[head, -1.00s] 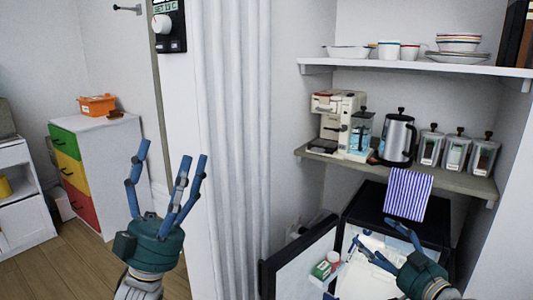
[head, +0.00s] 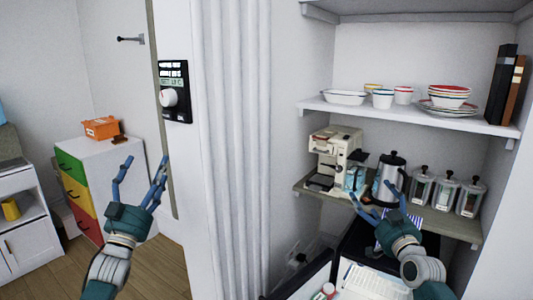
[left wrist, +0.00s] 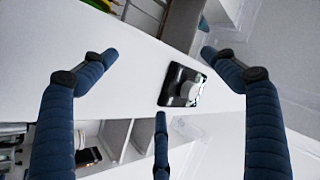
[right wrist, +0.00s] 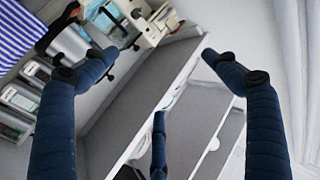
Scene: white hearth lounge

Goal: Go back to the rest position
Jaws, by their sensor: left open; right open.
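My left gripper (head: 142,180) is raised in front of the white wall, left of the white folds, with its blue fingers spread open and empty. In the left wrist view its fingers (left wrist: 155,90) frame a white wall with the dark thermostat panel. My right gripper (head: 378,205) is raised in front of the alcove, before the lower shelf with the coffee machine and kettle. Its fingers are open and empty, also in the right wrist view (right wrist: 155,90). It partly hides the striped cloth (head: 384,232).
The lower shelf (head: 440,222) carries a coffee machine (head: 335,150), a kettle (head: 390,178) and several jars. The upper shelf (head: 400,110) holds dishes. Below, a small fridge stands with its door (head: 300,280) open. A drawer cabinet (head: 100,165) with an orange box (head: 101,128) stands left.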

